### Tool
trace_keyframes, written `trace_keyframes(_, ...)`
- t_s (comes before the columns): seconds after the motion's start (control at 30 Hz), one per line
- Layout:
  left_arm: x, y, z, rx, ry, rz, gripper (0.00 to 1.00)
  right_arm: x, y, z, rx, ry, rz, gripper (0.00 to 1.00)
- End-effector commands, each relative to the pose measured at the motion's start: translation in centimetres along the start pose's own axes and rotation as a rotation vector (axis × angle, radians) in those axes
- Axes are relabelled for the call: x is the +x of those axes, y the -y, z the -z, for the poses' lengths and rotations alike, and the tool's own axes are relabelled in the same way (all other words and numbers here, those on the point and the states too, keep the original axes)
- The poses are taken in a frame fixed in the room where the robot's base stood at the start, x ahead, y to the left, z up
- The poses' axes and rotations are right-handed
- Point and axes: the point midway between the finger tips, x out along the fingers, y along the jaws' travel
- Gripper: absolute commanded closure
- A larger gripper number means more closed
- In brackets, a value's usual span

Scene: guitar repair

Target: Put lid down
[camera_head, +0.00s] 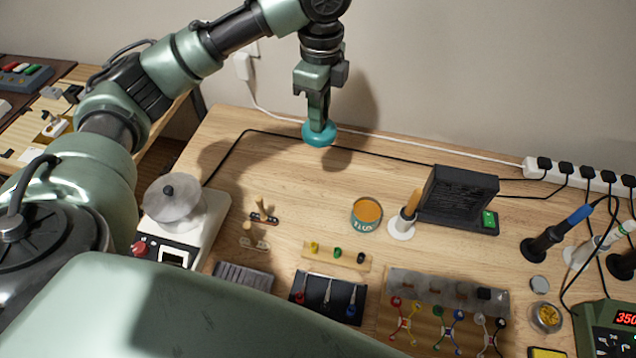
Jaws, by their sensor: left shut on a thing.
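A teal round lid (319,138) is held by my left gripper (319,122) near the back of the wooden workbench. The gripper points down and is shut on the lid. I cannot tell whether the lid touches the bench or hangs just above it. An open round tin (366,214) with orange-brown contents and a teal label stands in the middle of the bench, in front and to the right of the lid. My right gripper does not show.
A white device with a round metal plate (175,197) stands at the left. A black unit (457,200) and soldering tools stand at the right. A power strip (579,172) and cables run along the back. Bare bench (290,185) lies between lid and tin.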

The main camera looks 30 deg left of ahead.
Motion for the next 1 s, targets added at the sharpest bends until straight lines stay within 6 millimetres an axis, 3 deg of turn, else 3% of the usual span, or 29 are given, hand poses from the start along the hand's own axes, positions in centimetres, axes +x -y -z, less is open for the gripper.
trace_keyframes(0.23,0.0,1.2,-0.6,0.206,-0.008,-0.011,1.00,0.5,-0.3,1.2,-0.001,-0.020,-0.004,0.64)
trace_keyframes(0.33,1.2,1.2,-0.7,0.225,-0.008,-0.014,1.00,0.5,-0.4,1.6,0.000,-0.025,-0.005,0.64)
trace_keyframes(0.7,10.6,1.2,-0.6,0.224,-0.007,-0.015,1.00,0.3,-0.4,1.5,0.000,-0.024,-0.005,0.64)
trace_keyframes(0.83,13.0,1.2,-0.6,0.225,-0.007,-0.013,1.00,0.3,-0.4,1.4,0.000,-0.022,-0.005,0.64)
trace_keyframes(1.0,14.3,1.2,-0.5,0.225,-0.008,-0.011,1.00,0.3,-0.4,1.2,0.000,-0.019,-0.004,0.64)
